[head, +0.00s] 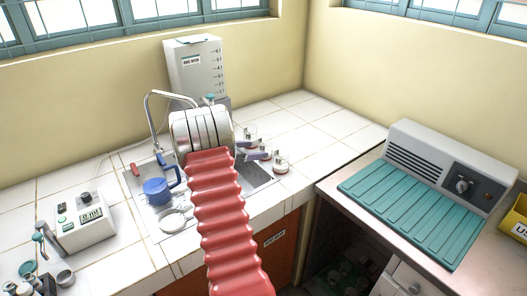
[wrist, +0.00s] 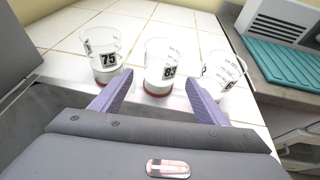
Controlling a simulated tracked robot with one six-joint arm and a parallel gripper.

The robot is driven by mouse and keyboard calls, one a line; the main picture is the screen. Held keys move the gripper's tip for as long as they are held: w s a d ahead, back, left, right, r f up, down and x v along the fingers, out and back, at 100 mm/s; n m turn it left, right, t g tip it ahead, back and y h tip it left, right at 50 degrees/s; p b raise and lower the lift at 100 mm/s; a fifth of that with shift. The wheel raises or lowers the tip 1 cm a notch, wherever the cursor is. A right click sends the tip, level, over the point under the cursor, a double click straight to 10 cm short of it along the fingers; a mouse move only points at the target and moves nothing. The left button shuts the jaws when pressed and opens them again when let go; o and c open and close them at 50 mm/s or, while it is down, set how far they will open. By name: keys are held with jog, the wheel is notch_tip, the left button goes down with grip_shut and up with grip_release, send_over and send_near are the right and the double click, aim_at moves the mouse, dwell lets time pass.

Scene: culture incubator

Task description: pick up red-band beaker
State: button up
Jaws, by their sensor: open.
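Three clear beakers stand on the white tiled counter in the wrist view. The middle beaker (wrist: 160,68), marked 83, has a red band at its base. The left beaker (wrist: 103,56), marked 75, also shows red at its base. The right beaker (wrist: 217,76) is tilted in the picture and partly hidden by a finger; its band colour cannot be told. My gripper (wrist: 159,80) is open and empty, with its purple fingers spread to either side of the middle beaker's lower part. In the head view my gripper (head: 262,151) is among the beakers, with a red-based beaker (head: 281,164) at its right.
A sink (head: 258,178) lies under my arm, with a blue jug (head: 157,190) and a tap (head: 150,110) at left. A water tank (head: 197,68) stands behind. A teal-topped unit (head: 410,212) is at right. Tiles behind the beakers are clear.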

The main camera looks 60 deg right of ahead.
aim_at(259, 149)
jog(key=shift+s+d+f, duration=0.25)
jog(key=shift+d, duration=0.35)
jog(key=shift+x, duration=2.6)
jog(key=shift+w, duration=0.1)
jog(key=shift+c, duration=0.3)
jog(key=c, duration=1.1)
jog(key=shift+c, duration=0.2)
jog(key=shift+r, duration=0.2)
notch_tip(259, 149, up, 10)
jog(key=shift+f, duration=0.2)
